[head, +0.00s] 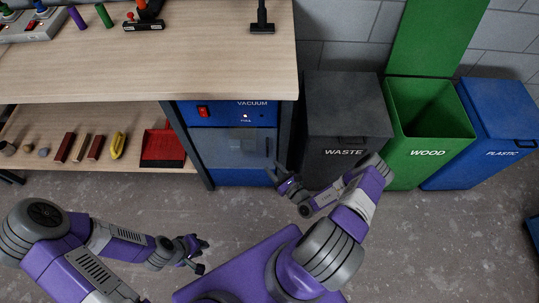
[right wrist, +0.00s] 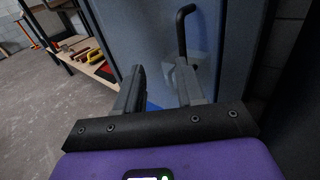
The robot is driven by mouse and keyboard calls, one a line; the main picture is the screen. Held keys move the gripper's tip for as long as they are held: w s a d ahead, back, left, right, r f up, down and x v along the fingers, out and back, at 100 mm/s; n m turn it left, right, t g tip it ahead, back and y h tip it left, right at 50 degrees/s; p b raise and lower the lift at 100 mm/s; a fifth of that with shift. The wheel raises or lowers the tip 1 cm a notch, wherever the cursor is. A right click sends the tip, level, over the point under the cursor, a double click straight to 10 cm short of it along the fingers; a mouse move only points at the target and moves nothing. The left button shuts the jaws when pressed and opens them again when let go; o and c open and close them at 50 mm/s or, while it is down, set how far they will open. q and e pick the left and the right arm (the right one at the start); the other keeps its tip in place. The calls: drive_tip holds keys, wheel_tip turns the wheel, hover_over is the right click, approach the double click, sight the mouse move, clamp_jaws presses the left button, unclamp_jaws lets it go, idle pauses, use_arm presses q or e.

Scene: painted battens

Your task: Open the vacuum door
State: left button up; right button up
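The vacuum cabinet (head: 252,112) is blue, under the workbench, with a grey see-through door (head: 218,150) that looks closed. The door's dark upright handle (head: 268,147) is near its right edge. In the right wrist view the handle (right wrist: 182,36) is a black bent bar ahead of the fingers, near the right fingertip; whether they touch I cannot tell. My right gripper (head: 280,177) is just below and right of the handle; its fingers (right wrist: 159,70) are apart with nothing gripped. My left gripper (head: 205,256) is open and empty above the floor, away from the cabinet.
A grey waste bin (head: 345,105) stands close right of the cabinet, then the green wood bin (head: 430,120) and blue plastic bin (head: 500,125). A red dustpan (head: 162,148) lies on the lower shelf at left. The floor (head: 130,205) before the cabinet is clear.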

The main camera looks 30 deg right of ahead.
drive_tip(key=w+d+m+h+b, duration=0.1)
drive_tip(key=w+d+h+b, duration=0.1)
drive_tip(key=w, duration=0.5)
drive_tip(key=shift+f, duration=0.25)
drive_tip(key=shift+w+d, duration=0.1)
drive_tip(key=shift+c, duration=0.5)
clamp_jaws()
